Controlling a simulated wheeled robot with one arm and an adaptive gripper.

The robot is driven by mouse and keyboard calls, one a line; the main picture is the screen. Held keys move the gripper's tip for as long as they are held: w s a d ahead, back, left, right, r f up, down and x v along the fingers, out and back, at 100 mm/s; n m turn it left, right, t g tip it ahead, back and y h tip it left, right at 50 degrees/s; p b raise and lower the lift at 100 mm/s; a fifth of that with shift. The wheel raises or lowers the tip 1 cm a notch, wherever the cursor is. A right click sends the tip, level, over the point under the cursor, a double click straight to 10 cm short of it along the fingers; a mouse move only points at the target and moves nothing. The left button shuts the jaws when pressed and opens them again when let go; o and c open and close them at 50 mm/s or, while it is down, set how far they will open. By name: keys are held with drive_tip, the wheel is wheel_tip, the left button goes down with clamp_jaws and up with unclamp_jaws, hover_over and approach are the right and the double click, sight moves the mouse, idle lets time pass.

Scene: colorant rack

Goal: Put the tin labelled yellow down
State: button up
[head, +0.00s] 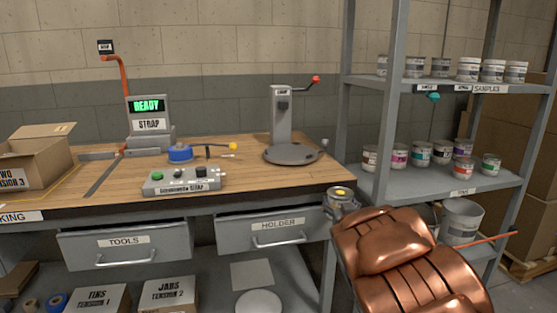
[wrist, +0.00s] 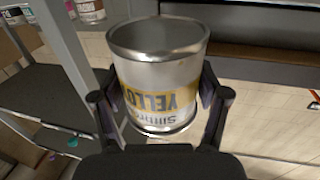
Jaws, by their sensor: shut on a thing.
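The tin labelled yellow (wrist: 158,75) is a grey metal tin with a yellow band, and its lettering shows upside down in the wrist view. My gripper (wrist: 160,108) is shut on it, with one finger on each side. In the head view, the tin (head: 341,193) is small and partly hidden, held in front of the right end of the workbench beside the shelf post. My copper-coloured arm fills the lower right of the head view and hides most of the gripper.
The workbench (head: 110,200) carries a round plate press (head: 291,154), a control box (head: 184,180) and a strap machine (head: 149,125). The rack's middle shelf (head: 450,187) holds several tins, with bare room at its front. Its upper shelf (head: 420,88) also holds several tins.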

wheel_tip(320, 180, up, 27)
drive_tip(key=p, duration=2.5)
drive_tip(key=shift+f, duration=0.15)
